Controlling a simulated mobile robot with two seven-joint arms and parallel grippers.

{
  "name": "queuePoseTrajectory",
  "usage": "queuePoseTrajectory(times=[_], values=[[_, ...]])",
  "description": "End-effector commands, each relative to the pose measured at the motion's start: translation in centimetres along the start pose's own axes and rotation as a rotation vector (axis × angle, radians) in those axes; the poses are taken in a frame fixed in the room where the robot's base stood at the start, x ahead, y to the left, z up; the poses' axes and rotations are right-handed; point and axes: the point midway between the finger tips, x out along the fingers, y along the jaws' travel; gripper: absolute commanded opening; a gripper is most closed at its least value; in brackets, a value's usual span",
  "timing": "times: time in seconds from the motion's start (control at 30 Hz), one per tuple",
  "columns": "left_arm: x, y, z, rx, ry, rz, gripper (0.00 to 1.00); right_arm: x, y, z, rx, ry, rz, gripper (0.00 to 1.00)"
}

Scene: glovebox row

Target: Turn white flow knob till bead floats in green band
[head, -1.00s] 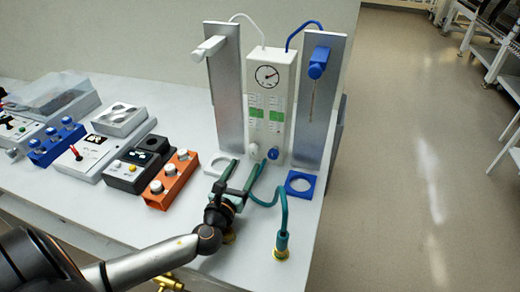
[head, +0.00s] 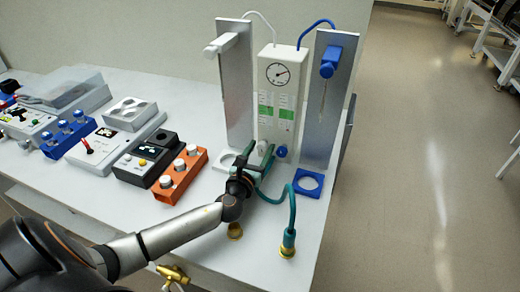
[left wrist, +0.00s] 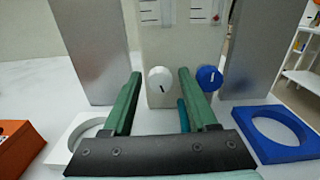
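The white flow knob (head: 262,147) is low on the front of a pale flowmeter panel (head: 284,57). In the left wrist view the white knob (left wrist: 159,80) shows a dark pointer mark. It lies between the tips of my left gripper's two green fingers (left wrist: 160,73), with a gap on each side. My left gripper (head: 261,156) is open and empty in front of the panel; I cannot tell whether its tips reach the knob's depth. The green bands (head: 265,111) are on the panel's scales. The bead is too small to make out. My right gripper is not in view.
A blue knob (left wrist: 209,78) sits just right of the white one. Metal plates (head: 236,90) flank the panel, with a white ring (head: 225,161) and a blue ring (head: 307,183) before them. A teal hose (head: 293,215) stands close by. An orange block (head: 181,174) is left.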

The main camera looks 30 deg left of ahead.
Motion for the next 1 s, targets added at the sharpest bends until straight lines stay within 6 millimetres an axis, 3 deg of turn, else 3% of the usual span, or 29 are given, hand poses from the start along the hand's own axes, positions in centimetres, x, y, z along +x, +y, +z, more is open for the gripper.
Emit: queuePoseTrajectory(times=[0.07, 0.5, 1.0], values=[[-0.02, 0.01, 0.00, 0.000, 0.000, 0.000, 0.48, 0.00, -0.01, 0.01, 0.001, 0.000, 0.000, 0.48], [-0.03, 0.01, 0.01, 0.001, 0.000, 0.000, 0.00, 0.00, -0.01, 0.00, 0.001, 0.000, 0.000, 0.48], [-0.04, 0.04, -0.09, -0.057, 0.000, 0.001, 0.00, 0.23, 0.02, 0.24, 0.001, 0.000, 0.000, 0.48]])
